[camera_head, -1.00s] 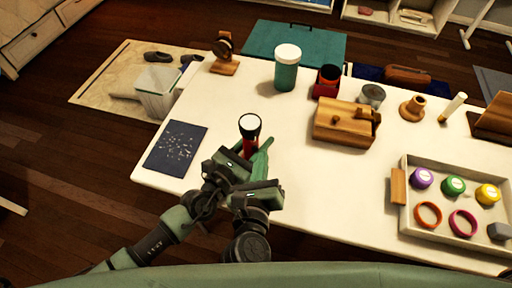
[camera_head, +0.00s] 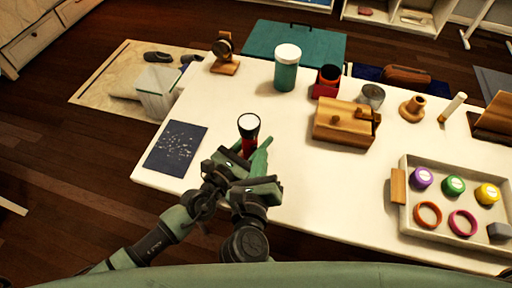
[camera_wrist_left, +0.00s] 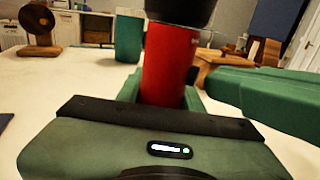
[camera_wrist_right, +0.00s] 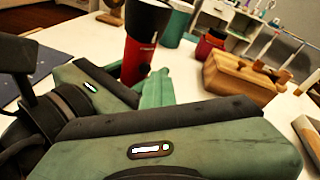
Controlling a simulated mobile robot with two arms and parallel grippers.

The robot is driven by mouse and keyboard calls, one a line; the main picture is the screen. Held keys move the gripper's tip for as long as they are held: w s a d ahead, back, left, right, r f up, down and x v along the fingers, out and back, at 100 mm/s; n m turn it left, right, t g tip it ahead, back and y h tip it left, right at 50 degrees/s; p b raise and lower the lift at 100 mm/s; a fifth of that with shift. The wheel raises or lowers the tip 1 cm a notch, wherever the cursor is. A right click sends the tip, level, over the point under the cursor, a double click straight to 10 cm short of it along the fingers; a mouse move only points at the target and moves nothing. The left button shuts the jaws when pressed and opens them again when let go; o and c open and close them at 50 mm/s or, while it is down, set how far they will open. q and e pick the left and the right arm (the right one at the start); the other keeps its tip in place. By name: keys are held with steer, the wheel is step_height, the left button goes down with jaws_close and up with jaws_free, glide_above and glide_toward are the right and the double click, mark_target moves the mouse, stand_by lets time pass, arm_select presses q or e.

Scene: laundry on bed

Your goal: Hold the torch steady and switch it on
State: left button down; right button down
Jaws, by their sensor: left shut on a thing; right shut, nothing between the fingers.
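The torch (camera_head: 248,126) has a red body and a black head with a pale lens facing up. It stands upright over the white table near its front left. My left gripper (camera_head: 245,158) is shut around the red body; the torch also shows close up in the left wrist view (camera_wrist_left: 168,65). My right gripper (camera_head: 264,155) is shut and empty, its green fingers right beside the torch. In the right wrist view, the torch (camera_wrist_right: 140,55) stands at the fingers' left side; I cannot tell whether they touch it.
A dark blue speckled mat (camera_head: 175,148) lies left of the torch. A teal jar (camera_head: 286,75), a red cup (camera_head: 327,82) and a wooden box (camera_head: 342,124) stand behind and to the right. A tray (camera_head: 403,215) is at the right. The table's front middle is clear.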

steer(key=shift+w+a+y, duration=0.25)
steer(key=shift+a+y, duration=0.05)
steer(key=shift+a, duration=0.25)
steer(key=shift+f, duration=0.1)
steer(key=shift+s+d+f, duration=0.1)
steer(key=shift+s+d, duration=0.15)
steer(key=shift+s, duration=0.8)
steer(key=shift+s+d+f, duration=0.1)
steer(key=shift+s+d, duration=0.2)
steer(key=shift+s, duration=0.25)
steer(key=shift+s+d+r, duration=0.1)
steer(key=shift+s+d, duration=0.3)
steer(key=shift+s, duration=0.3)
steer(key=shift+s+d+r, duration=0.1)
steer(key=shift+s+d, duration=0.3)
steer(key=shift+s, duration=0.25)
steer(key=shift+s+d+r, duration=0.1)
steer(key=shift+s+d, duration=0.3)
steer(key=shift+s, duration=0.3)
steer(key=shift+f, duration=0.1)
